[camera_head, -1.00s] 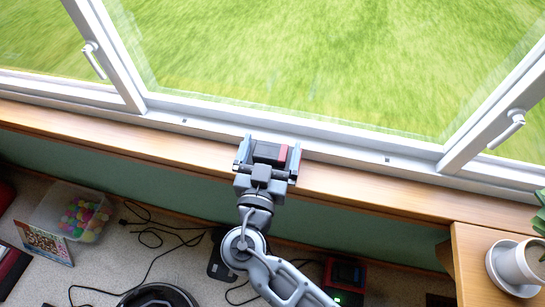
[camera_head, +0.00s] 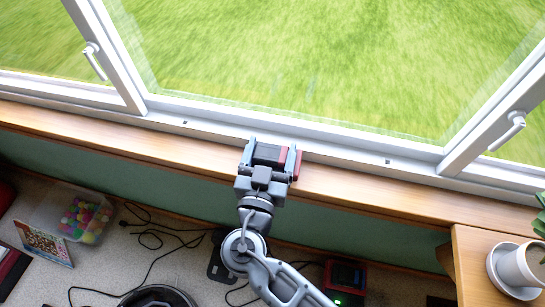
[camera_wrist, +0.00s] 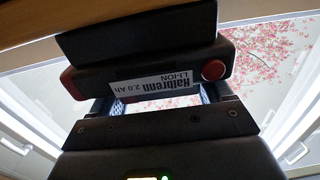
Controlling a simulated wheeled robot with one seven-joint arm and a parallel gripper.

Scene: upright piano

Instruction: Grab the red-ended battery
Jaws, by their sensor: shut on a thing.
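The red-ended battery (camera_head: 267,153) is a dark block on the wooden windowsill, with red showing by the right finger. In the wrist view the battery (camera_wrist: 120,75) carries a white "Halbrenn 2.0 Ah Li-ion" label, a red left end and a round red button at right. My gripper (camera_head: 271,152) is shut on the battery, with a blue-grey finger on either side of it. The fingertips are mostly hidden behind the battery in the wrist view. I cannot tell whether the battery still touches the sill.
The windowsill (camera_head: 390,190) is clear on both sides. The white window frame (camera_head: 330,142) runs close behind. A potted plant's white cup (camera_head: 518,264) stands on wood at right. Below, on the floor, are a red-black device (camera_head: 345,275), cables and a bin of colored balls (camera_head: 75,215).

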